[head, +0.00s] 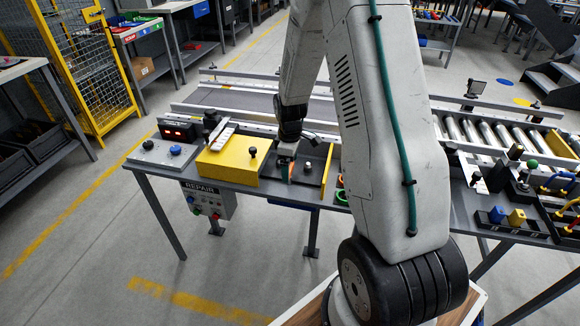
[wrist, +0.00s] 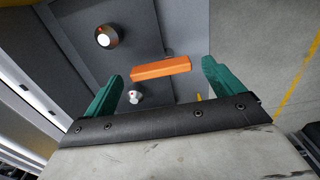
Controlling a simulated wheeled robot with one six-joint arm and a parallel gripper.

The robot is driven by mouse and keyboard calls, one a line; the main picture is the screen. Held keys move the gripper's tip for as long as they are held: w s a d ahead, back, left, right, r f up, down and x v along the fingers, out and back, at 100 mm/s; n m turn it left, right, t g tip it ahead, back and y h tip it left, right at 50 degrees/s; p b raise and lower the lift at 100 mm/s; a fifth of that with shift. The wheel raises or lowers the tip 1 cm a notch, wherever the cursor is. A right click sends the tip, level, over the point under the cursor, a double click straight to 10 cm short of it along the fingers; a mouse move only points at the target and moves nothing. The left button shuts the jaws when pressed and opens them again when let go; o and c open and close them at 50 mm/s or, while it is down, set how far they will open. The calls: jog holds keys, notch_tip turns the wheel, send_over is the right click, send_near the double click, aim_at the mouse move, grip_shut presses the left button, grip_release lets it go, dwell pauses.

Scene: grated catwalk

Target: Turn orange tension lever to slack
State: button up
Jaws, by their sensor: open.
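The orange lever (wrist: 160,69) is a short straight bar over a dark grey panel (wrist: 172,20) in the wrist view. It lies slightly tilted across the gap between my fingertips, with its right end a little higher. My gripper (wrist: 162,72) has two green fingers, spread wide and empty. One finger stands off each end of the bar, and I see no contact. In the head view my gripper (head: 287,150) hangs low over the bench, just right of a yellow box. The lever is mostly hidden there, and I cannot read any slack mark.
Two round silver knobs, one larger (wrist: 107,36) and one smaller (wrist: 136,97), rise near the lever. The yellow box (head: 232,160) with a black knob stands close on the left, and a yellow upright plate (head: 327,170) on the right. A conveyor (head: 250,104) runs behind.

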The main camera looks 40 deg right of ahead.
jog(key=shift+f, duration=0.65)
jog(key=c, duration=1)
